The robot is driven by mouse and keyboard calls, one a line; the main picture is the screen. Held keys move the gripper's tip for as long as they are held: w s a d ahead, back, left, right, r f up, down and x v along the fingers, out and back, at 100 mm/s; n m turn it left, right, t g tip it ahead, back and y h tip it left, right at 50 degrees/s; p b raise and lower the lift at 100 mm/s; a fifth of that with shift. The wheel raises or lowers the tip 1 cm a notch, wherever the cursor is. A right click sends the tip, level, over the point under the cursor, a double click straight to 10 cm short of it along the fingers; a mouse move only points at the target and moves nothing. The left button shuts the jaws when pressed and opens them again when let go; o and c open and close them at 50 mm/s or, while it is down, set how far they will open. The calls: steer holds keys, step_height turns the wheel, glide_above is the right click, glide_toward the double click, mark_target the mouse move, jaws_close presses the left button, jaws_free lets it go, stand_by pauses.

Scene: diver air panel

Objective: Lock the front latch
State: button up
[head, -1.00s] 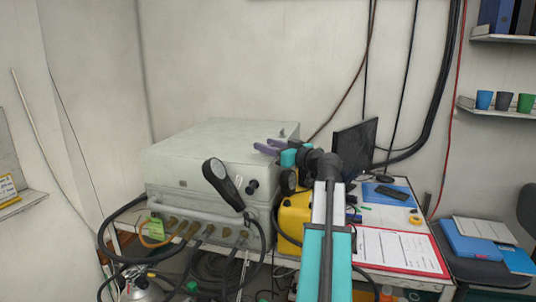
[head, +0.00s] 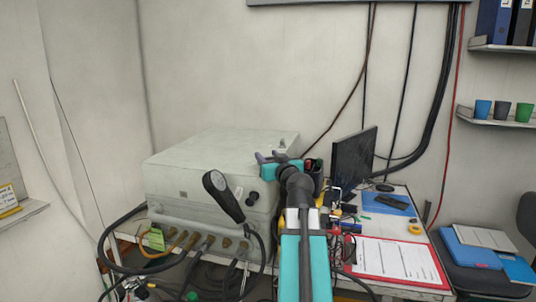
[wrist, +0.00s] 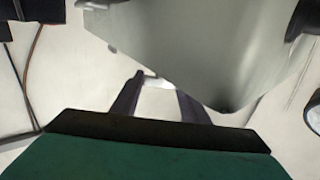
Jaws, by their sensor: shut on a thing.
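The grey-white panel box (head: 185,183) stands on the bench, its front face towards me. I cannot tell the latch's position from these views.
A black handset (head: 223,195) hangs on the box's front, with a black knob (head: 252,198) to its right. Hoses and fittings (head: 190,240) crowd below. A monitor (head: 352,160) and red clipboard (head: 395,262) are to the right. The box top is clear.

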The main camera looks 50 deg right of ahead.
steer(key=shift+r+m+g+h+p, duration=0.2)
steer(key=shift+m+g+h+p, duration=1)
steer(key=shift+p, duration=2.4)
steer(key=shift+f+h+p, duration=0.2)
steer(key=shift+h+p, duration=0.4)
steer(key=shift+p, duration=0.45)
steer(key=o, duration=1.1)
steer(key=shift+c, duration=0.2)
steer(key=shift+f+b, duration=0.15)
steer(key=shift+b, duration=0.95)
steer(key=b, duration=0.4)
steer(key=shift+s+a+b, duration=0.25)
steer(key=shift+a+b, duration=0.1)
steer(key=b+v, duration=0.2)
steer(key=b, duration=0.5)
steer(key=shift+d, duration=0.15)
